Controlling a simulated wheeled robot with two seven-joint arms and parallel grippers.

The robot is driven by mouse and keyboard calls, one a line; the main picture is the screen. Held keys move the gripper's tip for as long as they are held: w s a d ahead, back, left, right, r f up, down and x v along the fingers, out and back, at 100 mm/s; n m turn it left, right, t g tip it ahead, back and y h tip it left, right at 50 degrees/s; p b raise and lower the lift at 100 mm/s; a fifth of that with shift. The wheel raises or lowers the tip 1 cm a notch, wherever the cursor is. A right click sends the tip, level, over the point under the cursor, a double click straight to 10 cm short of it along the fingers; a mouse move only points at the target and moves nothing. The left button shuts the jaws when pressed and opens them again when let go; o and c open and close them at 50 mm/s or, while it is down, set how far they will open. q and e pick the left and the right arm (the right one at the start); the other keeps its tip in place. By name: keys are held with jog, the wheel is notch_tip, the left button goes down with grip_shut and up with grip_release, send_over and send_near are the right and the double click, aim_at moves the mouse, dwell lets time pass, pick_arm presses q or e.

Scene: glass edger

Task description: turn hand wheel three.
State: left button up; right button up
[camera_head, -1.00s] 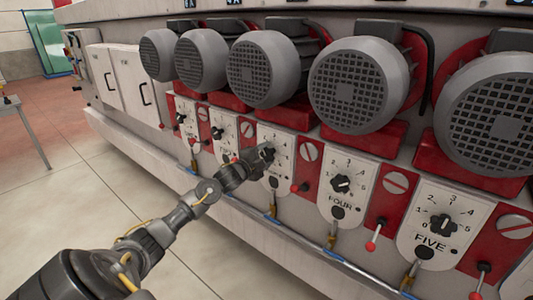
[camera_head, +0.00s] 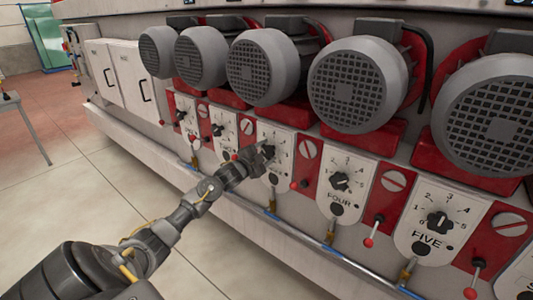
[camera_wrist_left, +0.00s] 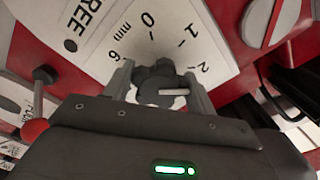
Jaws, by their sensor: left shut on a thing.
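Hand wheel three is a small black lobed knob (camera_wrist_left: 158,84) on a white dial plate (camera_wrist_left: 110,35) with printed numbers and the end of the word THREE. In the left wrist view the knob sits between the two fingers of my left gripper (camera_wrist_left: 160,92), which is shut on it. A light pointer mark on the knob points right in that view. In the head view my left gripper (camera_head: 256,158) reaches the third plate (camera_head: 278,150) and hides part of the knob. My right gripper is in neither view.
Knobs FOUR (camera_head: 340,181) and FIVE (camera_head: 440,222) sit on similar plates to the right. Red-knobbed levers (camera_head: 369,241) stick out between plates. Large grey motors (camera_head: 360,85) overhang the dials. A rail (camera_head: 330,253) runs below. The floor (camera_head: 50,215) at left is clear.

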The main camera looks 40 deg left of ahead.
pick_arm(q)
jog(key=o, duration=1)
jog(key=s+b, duration=0.3)
jog(key=s, duration=0.8)
jog(key=shift+w+d, duration=0.1)
